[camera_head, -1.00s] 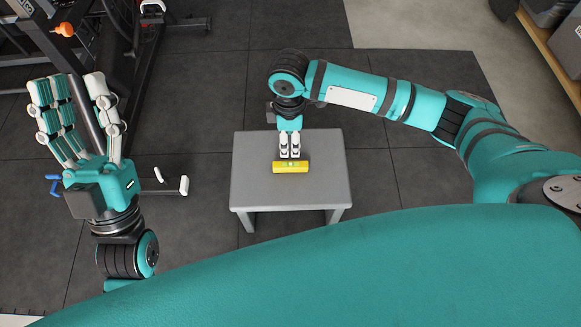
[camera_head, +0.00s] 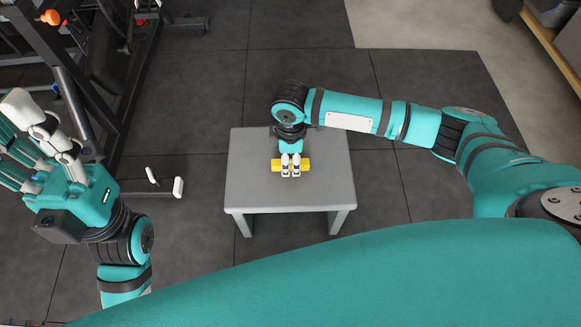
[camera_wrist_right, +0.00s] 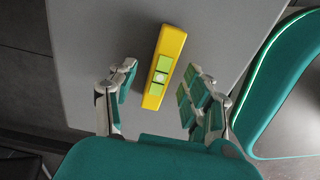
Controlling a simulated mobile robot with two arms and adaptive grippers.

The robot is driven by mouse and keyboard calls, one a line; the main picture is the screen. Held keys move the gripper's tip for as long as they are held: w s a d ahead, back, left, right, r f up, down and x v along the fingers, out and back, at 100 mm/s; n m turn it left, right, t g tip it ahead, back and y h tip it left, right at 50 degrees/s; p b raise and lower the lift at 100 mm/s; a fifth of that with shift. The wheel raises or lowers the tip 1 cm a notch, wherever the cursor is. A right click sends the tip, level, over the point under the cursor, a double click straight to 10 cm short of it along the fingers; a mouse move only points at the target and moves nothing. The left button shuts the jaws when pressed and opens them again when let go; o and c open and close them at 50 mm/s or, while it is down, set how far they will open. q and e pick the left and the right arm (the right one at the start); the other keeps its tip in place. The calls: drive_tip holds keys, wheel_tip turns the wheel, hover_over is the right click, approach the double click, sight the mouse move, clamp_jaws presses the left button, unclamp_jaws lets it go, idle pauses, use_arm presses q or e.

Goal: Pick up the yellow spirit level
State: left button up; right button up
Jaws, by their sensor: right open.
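The yellow spirit level (camera_head: 277,166) lies on the grey table (camera_head: 250,195) in the head view, its middle hidden behind my right gripper (camera_head: 290,172). In the right wrist view the level (camera_wrist_right: 172,50) lies lengthwise, with its green vial window facing the camera. My right gripper (camera_wrist_right: 155,98) is open, with one finger on each side of the level's near part. Gaps show between the fingers and the level. My left gripper (camera_head: 35,165) is a multi-fingered hand at the left edge, away from the table, with its fingers spread and partly cut off.
The table top around the level is bare. Gym equipment (camera_head: 100,80) stands at the left, with a low bar (camera_head: 150,190) beside the table. Dark floor tiles (camera_head: 200,100) lie open around it. A wooden shelf edge (camera_head: 550,45) is at the upper right.

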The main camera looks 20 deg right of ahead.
drive_tip(key=shift+f, duration=0.9)
clamp_jaws()
drive_tip(key=shift+r, duration=0.15)
